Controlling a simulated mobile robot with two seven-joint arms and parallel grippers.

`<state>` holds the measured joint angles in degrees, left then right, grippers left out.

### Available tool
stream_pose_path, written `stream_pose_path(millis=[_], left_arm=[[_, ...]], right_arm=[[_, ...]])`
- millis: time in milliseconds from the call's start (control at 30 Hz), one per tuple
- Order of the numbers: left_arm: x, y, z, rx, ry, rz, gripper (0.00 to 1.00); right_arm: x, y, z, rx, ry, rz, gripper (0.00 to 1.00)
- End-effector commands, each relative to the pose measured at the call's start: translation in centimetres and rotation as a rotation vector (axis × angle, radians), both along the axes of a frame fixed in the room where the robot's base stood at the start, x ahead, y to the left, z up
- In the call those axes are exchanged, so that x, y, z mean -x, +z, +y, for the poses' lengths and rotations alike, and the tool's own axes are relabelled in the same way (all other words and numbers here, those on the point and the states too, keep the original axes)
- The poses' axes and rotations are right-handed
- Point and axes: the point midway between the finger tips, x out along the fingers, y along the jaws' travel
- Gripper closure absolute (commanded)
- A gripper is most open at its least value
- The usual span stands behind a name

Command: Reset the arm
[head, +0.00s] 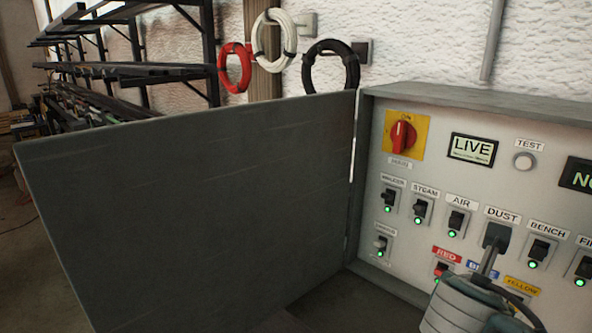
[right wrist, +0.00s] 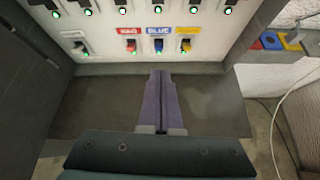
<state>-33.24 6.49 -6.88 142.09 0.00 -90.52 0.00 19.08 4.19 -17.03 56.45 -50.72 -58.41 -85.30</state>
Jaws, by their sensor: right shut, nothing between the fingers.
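The open electrical cabinet has a white panel (head: 410,170) with a red rotary knob (head: 403,136), a LIVE display (head: 472,150) and a white TEST button (head: 524,161). Rows of black switches with green lights sit below, including AIR (head: 457,220) and BENCH (head: 540,250). My right gripper (head: 489,256) comes in from the lower right, its fingertips overlapping the DUST switch area in the head view. In the right wrist view its fingers (right wrist: 161,76) are shut and empty, below the RED, BLUE (right wrist: 158,46) and YELLOW (right wrist: 184,45) switches. Contact cannot be told. My left gripper is out of view.
The grey cabinet door (head: 190,205) stands open, filling the left and middle of the head view. Red (head: 223,68), white and black (head: 309,75) coils hang on the wall. A dark rack (head: 120,72) stands at the back left. The cabinet's side walls flank my right gripper.

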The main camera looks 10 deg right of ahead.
Motion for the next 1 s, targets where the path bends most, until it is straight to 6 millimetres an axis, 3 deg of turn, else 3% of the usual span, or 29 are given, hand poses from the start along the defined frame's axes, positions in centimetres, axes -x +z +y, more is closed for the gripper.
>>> stream_pose_path(millis=[267,400,600,800,1000], left_arm=[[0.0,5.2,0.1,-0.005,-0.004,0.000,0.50],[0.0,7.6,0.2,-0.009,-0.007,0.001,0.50],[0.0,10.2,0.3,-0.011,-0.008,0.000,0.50],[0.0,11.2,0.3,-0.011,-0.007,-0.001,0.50],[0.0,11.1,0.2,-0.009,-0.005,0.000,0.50]], right_arm=[[9.3,3.0,3.4,-0.621,-0.561,-0.309,1.00],[14.8,6.3,6.2,-0.948,-0.930,-0.435,1.00],[21.3,12.3,10.0,-1.267,-1.387,-0.509,1.00],[24.3,15.9,11.9,-1.389,-1.614,-0.512,1.00],[24.6,16.2,12.2,-1.404,-1.646,-0.513,1.00]])
